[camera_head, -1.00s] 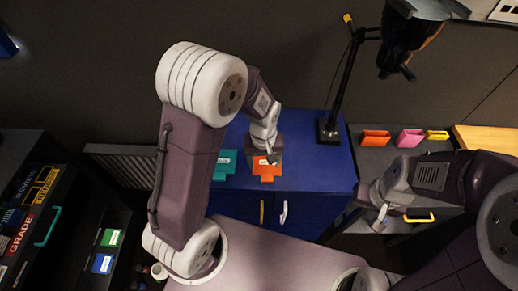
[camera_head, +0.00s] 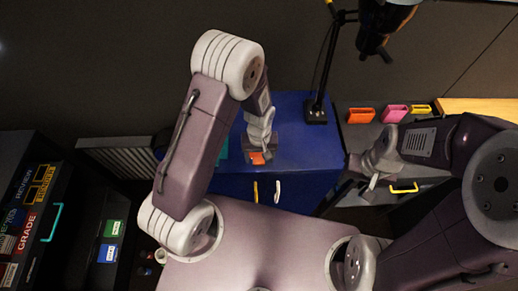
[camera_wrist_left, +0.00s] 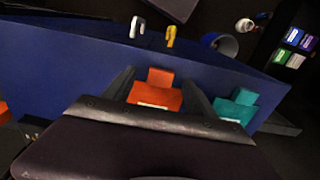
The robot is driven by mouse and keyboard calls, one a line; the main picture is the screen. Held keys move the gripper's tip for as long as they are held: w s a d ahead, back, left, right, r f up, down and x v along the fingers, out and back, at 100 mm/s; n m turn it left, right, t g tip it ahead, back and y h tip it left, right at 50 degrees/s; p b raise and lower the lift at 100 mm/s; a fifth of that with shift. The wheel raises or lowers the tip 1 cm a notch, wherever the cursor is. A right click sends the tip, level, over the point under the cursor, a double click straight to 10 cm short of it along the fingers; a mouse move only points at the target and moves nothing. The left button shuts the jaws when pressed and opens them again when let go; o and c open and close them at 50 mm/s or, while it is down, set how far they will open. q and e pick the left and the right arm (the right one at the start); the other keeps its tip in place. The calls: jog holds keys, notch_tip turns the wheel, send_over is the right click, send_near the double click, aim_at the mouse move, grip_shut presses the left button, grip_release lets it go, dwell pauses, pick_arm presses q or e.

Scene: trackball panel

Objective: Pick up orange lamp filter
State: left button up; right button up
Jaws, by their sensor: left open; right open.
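The orange lamp filter (camera_head: 257,158) lies flat on the blue cabinet top (camera_head: 310,150), partly hidden by my left gripper in the head view. In the left wrist view the orange filter (camera_wrist_left: 155,95) shows between the two fingers, with its tab pointing away and a white label near the palm. My left gripper (camera_wrist_left: 160,90) is open around the filter; I cannot tell whether the fingers touch it. My right gripper (camera_head: 368,182) is open and empty, above the grey drawer unit at the right.
A teal filter (camera_wrist_left: 237,105) lies beside the orange one on the cabinet. A black desk lamp (camera_head: 317,110) stands at the cabinet's back right corner. Orange (camera_head: 361,116), pink (camera_head: 395,114) and yellow (camera_head: 420,110) holders stand farther right. A dark shelf of boxes is at the left.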

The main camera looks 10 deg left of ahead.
pick_arm(q)
jog(key=shift+f, duration=0.75)
jog(key=shift+w+a+f, duration=0.15)
jog(key=shift+a+f, duration=0.05)
jog(key=shift+f, duration=0.3)
jog(key=shift+d+r, duration=0.1)
jog(key=c, duration=1.3)
